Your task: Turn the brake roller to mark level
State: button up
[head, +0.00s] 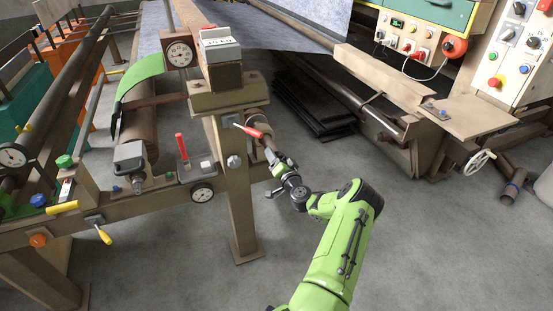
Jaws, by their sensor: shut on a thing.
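A brown roller (257,118), which looks like the brake roller, sits just right of the steel post in the head view. A red-handled lever (249,130) crosses in front of it. My gripper (269,154) is at the near end of this roller and is shut on it. The exact contact is small and partly hidden by my gripper's own body. I cannot make out a level mark on the roller from here. A round dial (180,54) stands on the frame to the upper left.
The steel post (238,190) stands close left of my gripper. A crossbeam (130,210) carries a gauge, knobs and a red lever (180,146). Dark stacked sheets (312,105) lie behind. A machine with a handwheel (480,160) is at right. The floor (440,240) at front right is clear.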

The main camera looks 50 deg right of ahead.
jog(key=m, duration=0.8)
jog(key=shift+f+m, duration=0.15)
jog(key=shift+m, duration=0.15)
jog(key=shift+a+m, duration=0.1)
jog(key=shift+m, duration=0.2)
jog(key=o, duration=1)
jog(key=shift+o, duration=0.2)
jog(key=shift+s, duration=0.1)
jog(key=p+v, duration=0.3)
jog(key=v, duration=1.2)
jog(key=shift+s+a, duration=0.15)
jog(key=shift+s, duration=0.1)
